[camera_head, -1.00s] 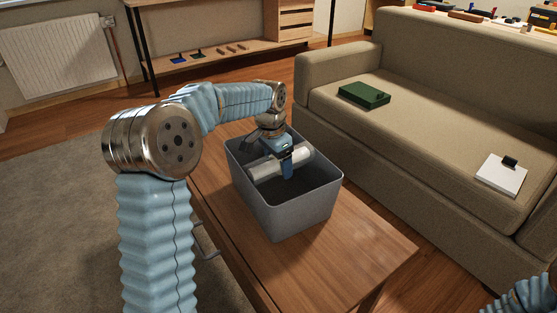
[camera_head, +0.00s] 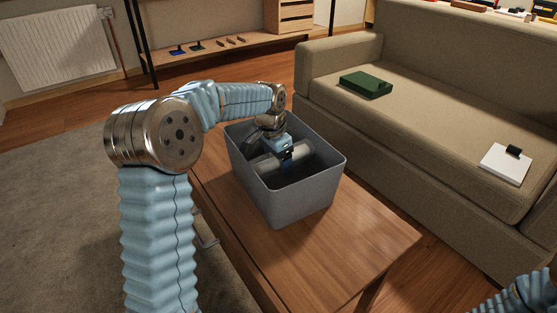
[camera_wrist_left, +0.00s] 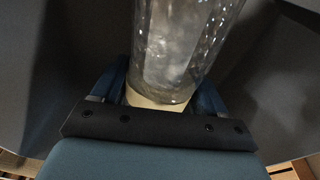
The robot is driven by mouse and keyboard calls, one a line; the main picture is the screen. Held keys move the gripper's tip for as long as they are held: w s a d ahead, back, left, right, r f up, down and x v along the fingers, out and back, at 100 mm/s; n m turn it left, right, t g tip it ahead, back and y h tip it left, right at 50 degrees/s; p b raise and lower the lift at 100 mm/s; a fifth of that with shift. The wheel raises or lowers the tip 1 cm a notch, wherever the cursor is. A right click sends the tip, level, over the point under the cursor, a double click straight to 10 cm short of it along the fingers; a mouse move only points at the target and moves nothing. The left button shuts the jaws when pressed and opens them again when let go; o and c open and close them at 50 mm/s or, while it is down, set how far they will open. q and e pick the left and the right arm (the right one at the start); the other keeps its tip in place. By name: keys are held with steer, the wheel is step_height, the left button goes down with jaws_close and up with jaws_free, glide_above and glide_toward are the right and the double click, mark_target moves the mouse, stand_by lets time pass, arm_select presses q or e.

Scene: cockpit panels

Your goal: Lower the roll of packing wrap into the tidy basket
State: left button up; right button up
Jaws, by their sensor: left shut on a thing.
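The roll of packing wrap (camera_head: 265,166) is a pale cylinder inside the grey tidy basket (camera_head: 298,203), below its rim. In the left wrist view the clear, shiny roll (camera_wrist_left: 180,50) lies between the two blue fingers (camera_wrist_left: 160,95). The roll's underside is hidden, so I cannot tell whether it touches the basket floor. My right gripper is out of view; only part of the right arm shows at the lower right corner.
The basket stands on a wooden coffee table (camera_head: 345,245), which is clear in front. A beige sofa (camera_head: 440,125) stands to the right with a green box (camera_head: 366,85) and a white pad with a black clip (camera_head: 505,163). A low shelf (camera_head: 225,50) stands behind.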

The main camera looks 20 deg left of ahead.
arm_select(q)
steer(key=shift+s+f, duration=0.2)
steer(key=shift+f, duration=0.3)
steer(key=o, duration=1.4)
steer(key=shift+o, duration=1)
steer(key=shift+w, duration=0.1)
steer(key=shift+r, duration=0.15)
steer(key=shift+r, duration=0.1)
